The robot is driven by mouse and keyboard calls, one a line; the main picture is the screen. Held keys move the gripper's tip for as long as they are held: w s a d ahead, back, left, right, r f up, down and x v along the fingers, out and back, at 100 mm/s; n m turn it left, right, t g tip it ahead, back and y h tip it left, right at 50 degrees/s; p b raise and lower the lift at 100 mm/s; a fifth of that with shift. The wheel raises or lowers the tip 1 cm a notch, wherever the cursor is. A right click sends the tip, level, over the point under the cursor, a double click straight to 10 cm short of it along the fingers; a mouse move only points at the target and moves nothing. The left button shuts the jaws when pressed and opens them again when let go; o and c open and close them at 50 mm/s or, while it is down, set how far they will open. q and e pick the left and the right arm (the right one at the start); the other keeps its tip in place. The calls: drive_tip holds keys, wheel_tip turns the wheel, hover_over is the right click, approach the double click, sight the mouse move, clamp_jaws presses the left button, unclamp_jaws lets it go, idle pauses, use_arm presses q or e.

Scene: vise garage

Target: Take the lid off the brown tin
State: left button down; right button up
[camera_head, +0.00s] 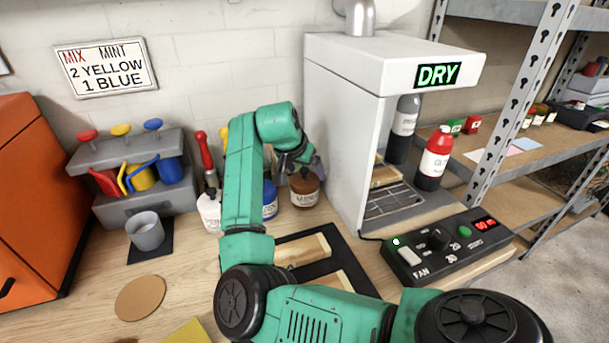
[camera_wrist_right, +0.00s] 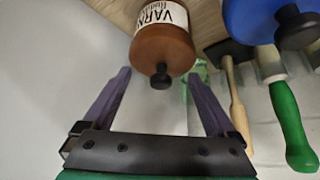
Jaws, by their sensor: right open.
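The brown tin (camera_head: 307,192) stands on the bench between the blue tin and the white cabinet. It also shows in the right wrist view (camera_wrist_right: 163,48), with part of a VARNISH label and a black knob (camera_wrist_right: 160,80) on its brown lid. My right gripper (camera_head: 300,163) is above the tin in the head view, partly hiding its top. In the wrist view, the gripper's (camera_wrist_right: 157,76) two purple fingers are spread wide on either side of the knob, with nothing held between them. My left gripper is not in view.
A blue tin (camera_head: 270,203) and a white tin (camera_head: 209,210) stand left of the brown tin. The white cabinet (camera_head: 344,110) rises close on the right. Wooden pieces (camera_head: 305,248) lie on a black mat in front. A grey cup (camera_head: 147,232) stands at the left.

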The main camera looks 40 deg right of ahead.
drive_tip(key=shift+s+a, duration=0.1)
drive_tip(key=shift+a, duration=0.05)
clamp_jaws()
drive_tip(key=shift+f, duration=0.1)
